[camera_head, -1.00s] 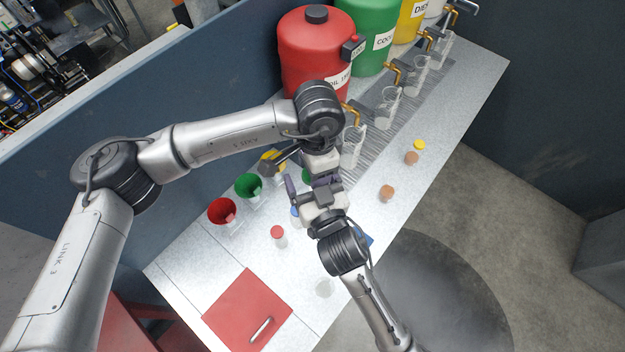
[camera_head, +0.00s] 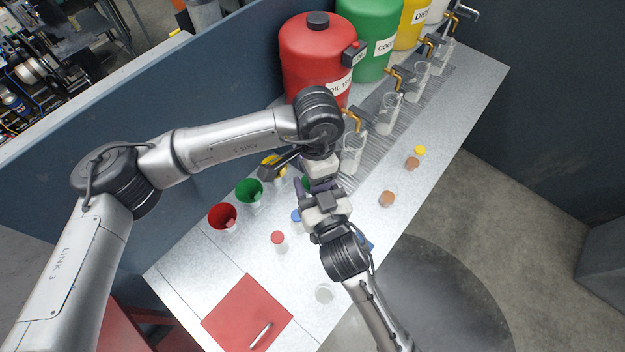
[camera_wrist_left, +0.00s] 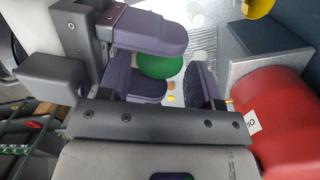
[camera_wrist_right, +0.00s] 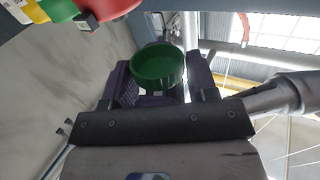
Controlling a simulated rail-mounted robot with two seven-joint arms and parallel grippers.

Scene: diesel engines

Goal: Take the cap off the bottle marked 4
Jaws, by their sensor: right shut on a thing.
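A green-capped bottle is mostly hidden between my two grippers; its green cap (camera_head: 306,183) shows in part in the head view. The cap also shows in the left wrist view (camera_wrist_left: 160,66) and in the right wrist view (camera_wrist_right: 157,66). My right gripper (camera_head: 316,187) is shut on this bottle, from the front side of the bench. My left gripper (camera_head: 320,180) is above it, its fingers apart with the cap in view between them. I cannot tell whether they touch the cap. No number on any bottle is readable.
A blue-capped bottle (camera_head: 296,216) and a red-capped bottle (camera_head: 278,238) stand close by. Drums with taps (camera_head: 318,62) line the back. A red mat (camera_head: 240,318) with a pen lies at the front left.

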